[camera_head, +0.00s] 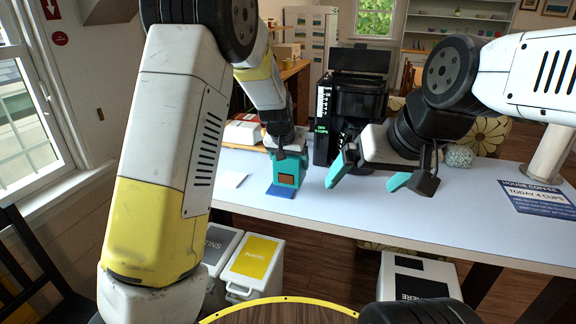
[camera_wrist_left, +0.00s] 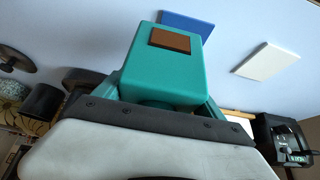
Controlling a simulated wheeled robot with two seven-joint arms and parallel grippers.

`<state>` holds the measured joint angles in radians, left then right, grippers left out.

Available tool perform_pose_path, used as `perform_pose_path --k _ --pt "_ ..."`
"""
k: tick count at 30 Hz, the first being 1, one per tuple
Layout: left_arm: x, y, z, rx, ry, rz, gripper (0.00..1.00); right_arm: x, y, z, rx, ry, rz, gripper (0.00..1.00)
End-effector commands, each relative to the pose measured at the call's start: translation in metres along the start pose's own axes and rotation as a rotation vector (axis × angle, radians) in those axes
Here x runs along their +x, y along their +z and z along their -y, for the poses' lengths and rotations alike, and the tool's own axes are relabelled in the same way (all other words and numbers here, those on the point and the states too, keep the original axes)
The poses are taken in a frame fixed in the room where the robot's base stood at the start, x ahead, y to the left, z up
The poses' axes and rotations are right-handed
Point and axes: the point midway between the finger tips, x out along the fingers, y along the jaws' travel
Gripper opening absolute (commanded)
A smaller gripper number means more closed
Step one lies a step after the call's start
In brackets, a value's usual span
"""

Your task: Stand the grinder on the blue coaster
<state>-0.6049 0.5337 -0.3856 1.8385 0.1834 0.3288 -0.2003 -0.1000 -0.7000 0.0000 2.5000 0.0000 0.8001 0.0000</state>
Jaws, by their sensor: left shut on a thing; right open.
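The grinder looks to be the teal block with a brown patch (camera_head: 289,168). It also shows large in the left wrist view (camera_wrist_left: 165,75). My left gripper (camera_head: 288,150) is shut on it. The blue coaster (camera_head: 281,191) shows at the grinder's lower front edge, partly hidden by it. In the left wrist view the coaster (camera_wrist_left: 187,21) shows beyond the grinder, partly covered. I cannot tell whether the grinder touches the coaster. My right gripper (camera_head: 367,182) is open and empty over the table, right of the grinder.
A flat white square (camera_head: 232,179) lies left of the coaster. A black coffee machine (camera_head: 358,100) stands behind my right gripper. A blue printed sign (camera_head: 537,197) lies at the right. The white table (camera_head: 440,220) is clear in front. Bins (camera_head: 252,262) stand below its edge.

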Motion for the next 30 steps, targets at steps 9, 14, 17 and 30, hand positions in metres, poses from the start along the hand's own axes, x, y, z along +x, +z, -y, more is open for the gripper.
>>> perform_pose_path --k 9,14,17,30 --pt "0.031 0.014 0.006 -0.002 0.0 -0.002 0.07 0.0 0.0 0.0 0.0 0.0 0.0 1.0" --pt "0.031 0.014 0.006 -0.002 0.0 -0.005 0.07 0.0 0.0 0.0 0.0 0.0 0.0 1.0" --pt "0.032 0.014 0.006 -0.002 -0.001 -0.004 0.07 0.0 0.0 0.0 0.0 0.0 0.0 1.0" --pt "0.034 0.016 0.006 -0.001 -0.001 -0.001 1.0 0.0 0.0 0.0 0.0 0.0 0.0 1.0"
